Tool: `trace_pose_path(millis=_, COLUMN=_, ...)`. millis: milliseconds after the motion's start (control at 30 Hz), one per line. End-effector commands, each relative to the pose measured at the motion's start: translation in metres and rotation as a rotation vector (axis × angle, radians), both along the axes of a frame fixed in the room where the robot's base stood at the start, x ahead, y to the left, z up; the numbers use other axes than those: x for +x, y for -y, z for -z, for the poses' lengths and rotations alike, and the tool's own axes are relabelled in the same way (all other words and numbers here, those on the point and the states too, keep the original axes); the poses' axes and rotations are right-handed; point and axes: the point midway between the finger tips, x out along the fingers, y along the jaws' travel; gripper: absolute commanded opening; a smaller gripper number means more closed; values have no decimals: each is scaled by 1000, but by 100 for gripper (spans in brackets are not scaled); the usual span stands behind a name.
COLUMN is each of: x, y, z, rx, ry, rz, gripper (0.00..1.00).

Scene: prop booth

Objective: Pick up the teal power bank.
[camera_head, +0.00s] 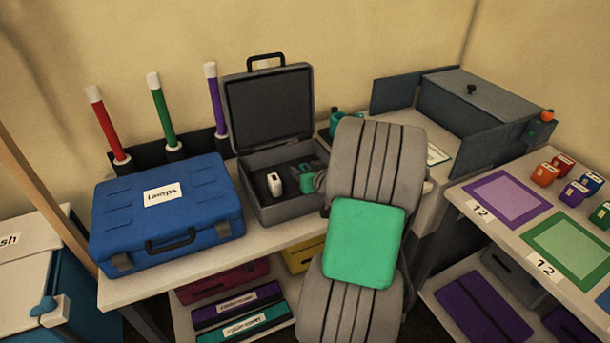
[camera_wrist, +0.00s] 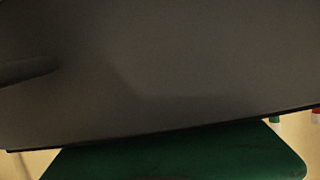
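An open grey case (camera_head: 262,212) stands on the table in the head view, its lid up at the back. Inside it, at the right, a small teal block (camera_head: 307,184) that looks like the power bank is partly covered by my arm. A small white device (camera_head: 274,184) lies to its left in the case. My arm, with a green panel, fills the middle of the head view and hides my gripper's fingers. The wrist view is mostly a dark grey surface (camera_wrist: 160,75), with a dark green part along the bottom; no fingertips or power bank can be made out there.
A closed blue case (camera_head: 165,215) stands left of the grey case. Red, green and purple tubes (camera_head: 163,112) stand behind. A grey box (camera_head: 480,105) is at the back right. The right table holds mats (camera_head: 508,198) and several small coloured blocks (camera_head: 546,174).

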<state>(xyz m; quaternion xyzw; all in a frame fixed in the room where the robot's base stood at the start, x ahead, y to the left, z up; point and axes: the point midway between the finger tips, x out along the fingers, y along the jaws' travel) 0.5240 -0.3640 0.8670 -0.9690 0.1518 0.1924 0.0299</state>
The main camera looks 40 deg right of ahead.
Motion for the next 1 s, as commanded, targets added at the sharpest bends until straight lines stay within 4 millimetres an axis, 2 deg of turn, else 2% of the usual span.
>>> trace_pose_path(millis=67, x=0, y=0, z=0, rx=0, ry=0, rz=0, gripper=46)
trace_pose_path(millis=633, x=0, y=0, z=0, rx=0, ry=-1, rz=0, gripper=0)
trace_pose_path(millis=1000, x=0, y=0, z=-1, rx=0, ry=1, rz=0, gripper=0)
